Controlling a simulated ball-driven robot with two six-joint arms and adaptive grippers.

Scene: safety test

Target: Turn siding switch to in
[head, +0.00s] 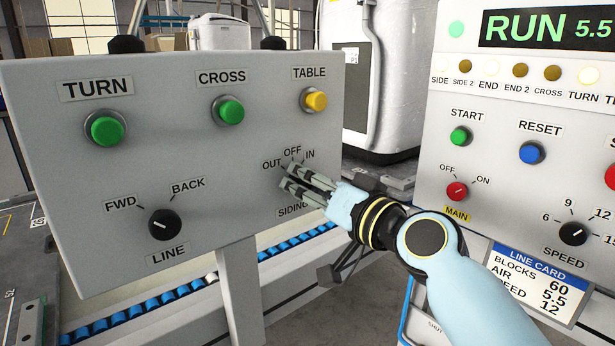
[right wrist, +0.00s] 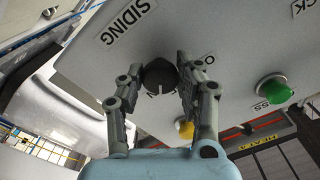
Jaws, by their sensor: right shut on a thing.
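The siding switch is a dark round knob (right wrist: 158,75) on the grey panel (head: 190,215), below the OUT, OFF and IN marks and above the SIDING label. In the head view my right gripper (head: 290,178) reaches the panel from the right and its fingers cover the knob. Which mark the knob points to I cannot tell. My left gripper is not in view.
On the same panel are the green TURN button (head: 105,128), green CROSS button (head: 229,111), yellow TABLE button (head: 315,100) and black LINE knob (head: 165,224). A second panel with the red MAIN switch (head: 457,190) and SPEED knob (head: 573,234) stands right of my arm.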

